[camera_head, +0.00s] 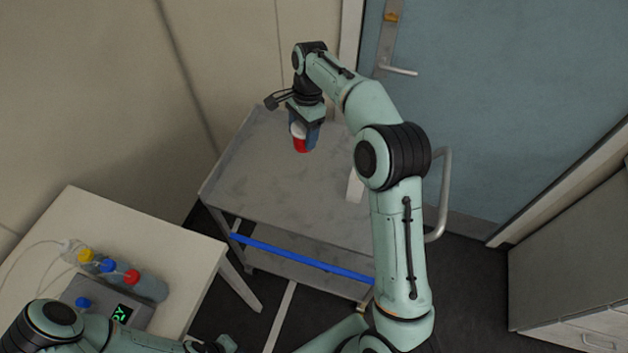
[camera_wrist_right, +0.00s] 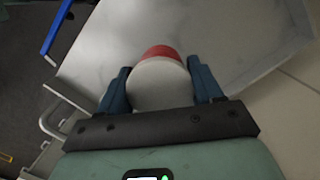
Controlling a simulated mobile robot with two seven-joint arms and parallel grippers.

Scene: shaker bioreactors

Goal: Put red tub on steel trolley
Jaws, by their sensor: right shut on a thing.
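The red tub (camera_head: 301,144), red with a white lid, is over the far part of the steel trolley (camera_head: 262,185). My right gripper (camera_head: 304,130) is shut on the tub from above, with a blue finger on each side. In the right wrist view, the white lid of the tub (camera_wrist_right: 160,84) faces the camera between the two fingers (camera_wrist_right: 160,88), and a strip of red shows beyond it. The trolley's grey top (camera_wrist_right: 215,40) lies behind the tub. I cannot tell whether the tub's base touches it. My left arm shows at the lower left, but its fingers are not clear.
A white table (camera_head: 150,232) at the left carries several bottles with coloured caps and a grey device (camera_head: 110,300) with a green display. A white object (camera_head: 355,186) stands on the trolley's right side, partly behind my right arm. A blue door (camera_head: 500,110) is behind. The trolley top's middle is clear.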

